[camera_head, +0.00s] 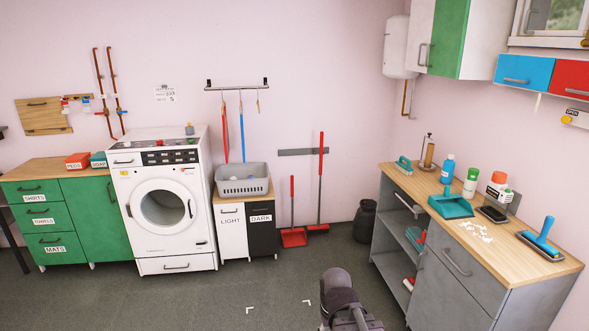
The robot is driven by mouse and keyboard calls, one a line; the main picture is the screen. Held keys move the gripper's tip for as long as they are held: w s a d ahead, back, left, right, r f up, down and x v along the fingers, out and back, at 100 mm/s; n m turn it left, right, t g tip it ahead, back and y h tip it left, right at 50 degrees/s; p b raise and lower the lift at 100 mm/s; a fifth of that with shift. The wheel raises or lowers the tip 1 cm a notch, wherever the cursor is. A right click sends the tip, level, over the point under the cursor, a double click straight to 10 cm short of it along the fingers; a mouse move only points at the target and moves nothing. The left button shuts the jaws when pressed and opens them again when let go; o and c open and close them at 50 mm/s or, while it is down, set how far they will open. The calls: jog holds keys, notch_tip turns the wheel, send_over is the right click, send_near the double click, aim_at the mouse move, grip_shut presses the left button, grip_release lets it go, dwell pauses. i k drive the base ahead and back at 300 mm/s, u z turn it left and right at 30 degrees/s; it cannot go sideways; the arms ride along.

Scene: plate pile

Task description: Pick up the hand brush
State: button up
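A blue-handled tool with a flat grey head (541,240), which looks like the hand brush, lies near the front right end of the wooden worktop (556,267). Its handle tilts up from the head. A smaller teal-handled scrubber (404,164) stands at the far left end of the same worktop. A teal dustpan (450,206) lies between them, with white scraps (476,231) in front of it. Only a dark part of my arm shows at the bottom centre, left of the grey cabinet and apart from the worktop. My gripper's fingers do not show.
Blue and red wall drawers (525,72) hang above. The floor (190,300) before the washing machine (163,205) is clear.

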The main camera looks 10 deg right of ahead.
aim_at(406, 169)
jog(key=z, duration=0.1)
jog(key=i, duration=1.5)
jog(key=z, duration=0.4)
jog(key=i, duration=0.8)
jog(key=z, duration=0.7)
jog(key=i, duration=1.15)
jog(key=z, duration=0.45)
